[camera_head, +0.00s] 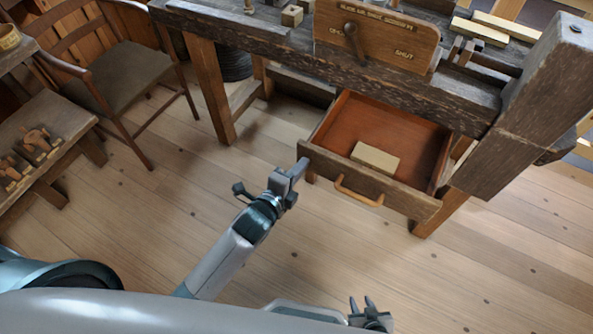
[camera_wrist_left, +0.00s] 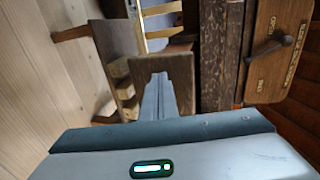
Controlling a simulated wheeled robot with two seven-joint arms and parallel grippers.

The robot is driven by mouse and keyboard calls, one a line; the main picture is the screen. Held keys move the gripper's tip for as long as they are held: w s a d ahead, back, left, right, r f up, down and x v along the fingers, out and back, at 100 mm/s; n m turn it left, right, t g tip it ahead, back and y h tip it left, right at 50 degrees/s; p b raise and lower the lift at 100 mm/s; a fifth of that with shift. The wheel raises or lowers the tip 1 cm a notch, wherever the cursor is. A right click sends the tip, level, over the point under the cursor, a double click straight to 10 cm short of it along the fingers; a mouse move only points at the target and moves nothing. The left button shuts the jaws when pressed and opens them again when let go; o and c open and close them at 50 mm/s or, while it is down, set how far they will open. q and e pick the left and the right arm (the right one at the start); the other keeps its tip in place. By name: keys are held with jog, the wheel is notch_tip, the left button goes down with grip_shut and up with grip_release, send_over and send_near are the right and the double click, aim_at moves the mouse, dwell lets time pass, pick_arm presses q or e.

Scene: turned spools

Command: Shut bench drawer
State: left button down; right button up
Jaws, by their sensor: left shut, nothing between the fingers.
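The bench drawer (camera_head: 418,200) stands pulled well out from under the dark wooden bench (camera_head: 250,42). Its front has a light wooden handle (camera_head: 357,193), and a pale block (camera_head: 375,159) lies inside. My left gripper (camera_head: 301,168) is shut and empty. Its tip is at the left end of the drawer front; I cannot tell if it touches. The shut fingers also show in the left wrist view (camera_wrist_left: 159,92), in front of brown wood. My right gripper (camera_head: 370,307) is low at the bottom edge, fingers apart, clear of the drawer.
A board (camera_head: 375,38) with a lever, marked SHUT on its right side, stands on the bench above the drawer. A thick wooden block (camera_head: 510,130) hangs at the bench's right end. A chair (camera_head: 122,75) and a low table (camera_head: 40,140) stand left. The floor before the drawer is clear.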

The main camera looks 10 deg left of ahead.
pick_arm(q)
jog(key=shift+w, duration=0.1)
dwell(0.3)
